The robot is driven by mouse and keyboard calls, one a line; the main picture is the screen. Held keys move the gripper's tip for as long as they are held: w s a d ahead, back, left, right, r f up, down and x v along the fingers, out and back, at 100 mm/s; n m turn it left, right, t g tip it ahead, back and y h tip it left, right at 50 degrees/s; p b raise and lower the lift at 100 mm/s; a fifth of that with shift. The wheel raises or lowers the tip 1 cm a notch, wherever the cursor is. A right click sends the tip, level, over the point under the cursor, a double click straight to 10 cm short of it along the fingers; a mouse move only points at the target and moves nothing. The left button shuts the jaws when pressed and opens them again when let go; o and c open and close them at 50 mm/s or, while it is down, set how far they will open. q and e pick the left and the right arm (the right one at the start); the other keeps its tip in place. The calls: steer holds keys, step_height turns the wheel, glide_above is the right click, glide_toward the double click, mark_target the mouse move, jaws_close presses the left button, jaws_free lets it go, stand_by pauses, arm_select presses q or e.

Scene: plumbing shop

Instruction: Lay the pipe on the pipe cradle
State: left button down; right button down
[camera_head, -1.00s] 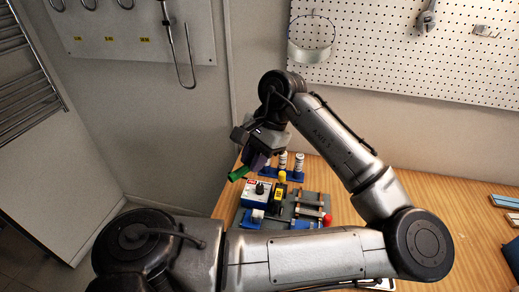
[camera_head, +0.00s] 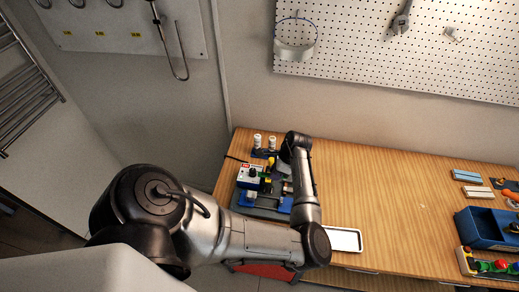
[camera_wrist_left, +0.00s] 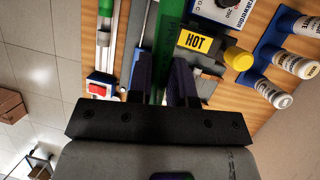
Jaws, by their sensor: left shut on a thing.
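The green pipe (camera_wrist_left: 170,38) is between the two dark fingers of my left gripper (camera_wrist_left: 160,84) in the left wrist view; the gripper is shut on it. In the head view, my left gripper (camera_head: 284,173) points down over the fixture on the bench, largely hidden by my wrist, and the pipe is hard to make out. The fixture has a grey base (camera_head: 264,213) and a blue part (camera_head: 285,205). Which part is the pipe cradle, and whether the pipe touches it, I cannot tell. My right gripper is not in view.
A white control box (camera_head: 250,178) stands left of my gripper. White bottles (camera_head: 272,142) stand behind it; a yellow HOT label (camera_wrist_left: 195,40) is close to the pipe. A white tray (camera_head: 345,240) and blue bin (camera_head: 490,228) lie right. The bench middle (camera_head: 390,195) is clear.

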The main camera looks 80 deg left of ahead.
arm_select(q)
steer(key=w+d+f+m+h, duration=0.1)
steer(key=w+d+f, duration=0.3)
steer(key=w+f, duration=0.2)
steer(key=shift+w+d+f+m+g, duration=0.15)
steer(key=shift+d+f+m+g, duration=0.15)
steer(key=shift+d+g, duration=0.1)
steer(key=shift+f, duration=0.1)
